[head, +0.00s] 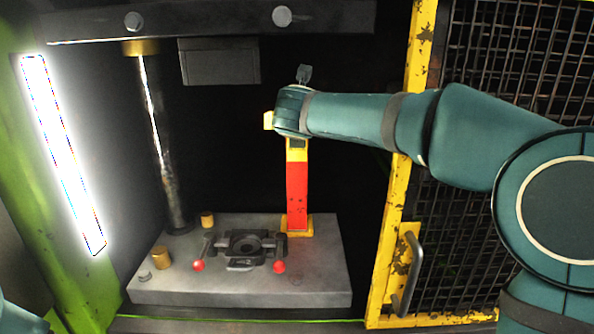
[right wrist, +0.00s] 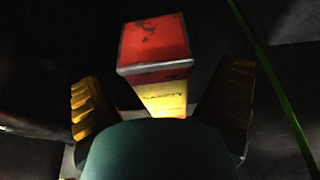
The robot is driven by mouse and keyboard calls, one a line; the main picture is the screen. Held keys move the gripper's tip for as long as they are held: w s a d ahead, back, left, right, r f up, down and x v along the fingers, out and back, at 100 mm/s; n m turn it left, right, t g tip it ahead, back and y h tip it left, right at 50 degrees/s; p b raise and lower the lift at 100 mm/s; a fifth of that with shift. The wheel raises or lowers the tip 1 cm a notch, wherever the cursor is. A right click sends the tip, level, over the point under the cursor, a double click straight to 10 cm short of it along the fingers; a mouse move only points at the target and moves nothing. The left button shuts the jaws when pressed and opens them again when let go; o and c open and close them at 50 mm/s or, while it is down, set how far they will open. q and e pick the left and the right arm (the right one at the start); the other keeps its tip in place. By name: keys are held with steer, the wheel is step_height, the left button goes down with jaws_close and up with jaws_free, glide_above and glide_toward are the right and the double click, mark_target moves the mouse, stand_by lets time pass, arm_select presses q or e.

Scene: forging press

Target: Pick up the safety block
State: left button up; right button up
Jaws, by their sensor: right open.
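The safety block (head: 297,183) is an upright red post with yellow ends, standing on the grey press bed in the head view. My right arm reaches in from the right, and its wrist covers the top of the block. In the right wrist view the block (right wrist: 155,42) shows a red end and a yellow section. My right gripper (right wrist: 165,100) is open, with one yellow finger on each side of the block and dark gaps between. Whether a finger touches it is hidden. My left gripper is out of view.
The press bed (head: 240,288) carries a dark die (head: 243,246) with red-knobbed handles. A shiny column (head: 162,140) stands at the left, and the upper ram (head: 219,62) hangs above. A yellow-framed mesh door (head: 388,255) stands open at the right.

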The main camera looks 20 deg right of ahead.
steer(key=x, duration=0.2)
steer(key=shift+w, duration=0.25)
steer(key=c, duration=1.4)
steer(key=shift+r, duration=0.15)
steer(key=shift+d, duration=0.1)
